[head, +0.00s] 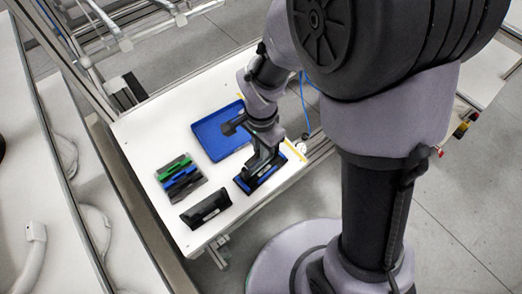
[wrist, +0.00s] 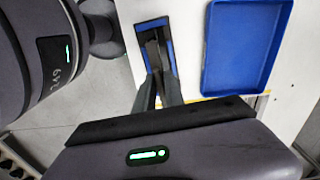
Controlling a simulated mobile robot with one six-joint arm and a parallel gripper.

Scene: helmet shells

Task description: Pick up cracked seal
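My gripper (head: 262,164) points down at a blue-edged black holder (head: 250,187) near the right front of the white table. In the wrist view the dark fingers (wrist: 157,50) reach over the black middle of this blue-framed holder (wrist: 141,27). The fingertips look close together, and dark against dark, so I cannot tell whether they are shut or grip anything. I cannot make out a cracked seal; the fingers cover part of the holder.
An empty-looking blue tray (head: 220,140) lies behind the gripper, and to its right in the wrist view (wrist: 245,50). A rack with green, blue and grey pieces (head: 180,178) and a black holder (head: 206,208) stand left on the white table (head: 150,125). A metal frame borders the back.

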